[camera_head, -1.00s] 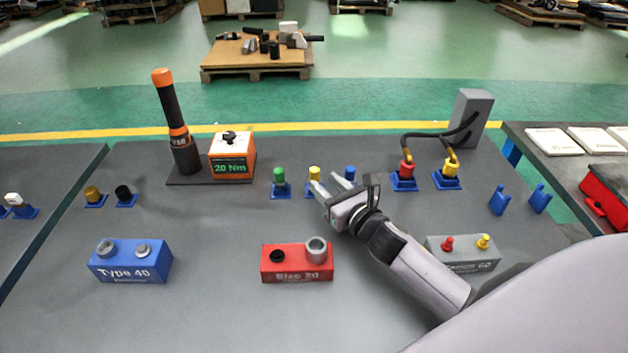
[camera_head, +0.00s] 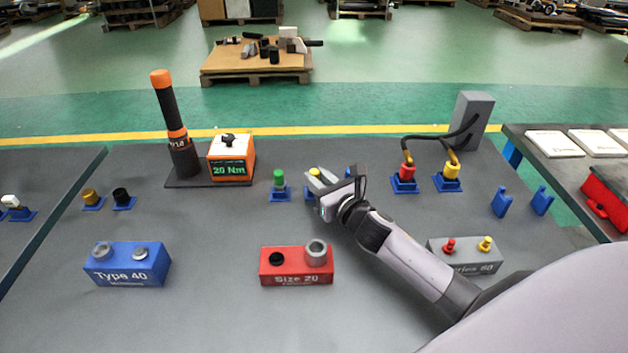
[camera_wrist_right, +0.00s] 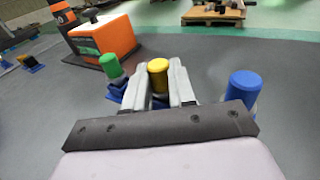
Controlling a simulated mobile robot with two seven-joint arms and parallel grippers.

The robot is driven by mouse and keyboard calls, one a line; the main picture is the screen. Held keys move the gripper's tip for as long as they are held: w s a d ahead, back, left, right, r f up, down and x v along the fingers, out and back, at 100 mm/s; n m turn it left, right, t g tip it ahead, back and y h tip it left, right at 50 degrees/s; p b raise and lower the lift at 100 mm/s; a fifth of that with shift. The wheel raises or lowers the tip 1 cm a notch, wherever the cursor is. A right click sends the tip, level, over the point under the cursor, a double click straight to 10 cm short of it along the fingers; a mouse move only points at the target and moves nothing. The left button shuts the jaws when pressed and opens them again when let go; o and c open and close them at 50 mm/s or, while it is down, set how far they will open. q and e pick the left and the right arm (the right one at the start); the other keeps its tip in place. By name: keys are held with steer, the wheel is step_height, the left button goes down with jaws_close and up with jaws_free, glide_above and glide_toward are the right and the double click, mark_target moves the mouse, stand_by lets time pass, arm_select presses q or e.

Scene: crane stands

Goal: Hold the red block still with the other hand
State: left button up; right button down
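The red block (camera_head: 296,268), marked Size 20, stands on the grey table at the front middle. It has a black plug and a grey ring on top. No gripper touches it. My right gripper (camera_head: 320,185) is behind the block at the row of coloured caps. In the right wrist view its two fingers (camera_wrist_right: 160,85) stand on either side of the yellow cap (camera_wrist_right: 158,72); I cannot tell whether they touch it. The yellow cap also shows in the head view (camera_head: 314,172), partly hidden by the gripper. My left gripper is not in view.
A green cap (camera_head: 279,178) and a blue cap (camera_wrist_right: 244,88) flank the yellow one closely. A blue block (camera_head: 128,264) is at left, a grey block (camera_head: 466,256) under my right arm's side. An orange torque box (camera_head: 231,158) stands behind. The table around the red block is clear.

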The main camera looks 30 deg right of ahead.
steer(key=shift+r, duration=0.15)
steer(key=shift+r+p, duration=2.35)
steer(key=shift+s+f, duration=0.1)
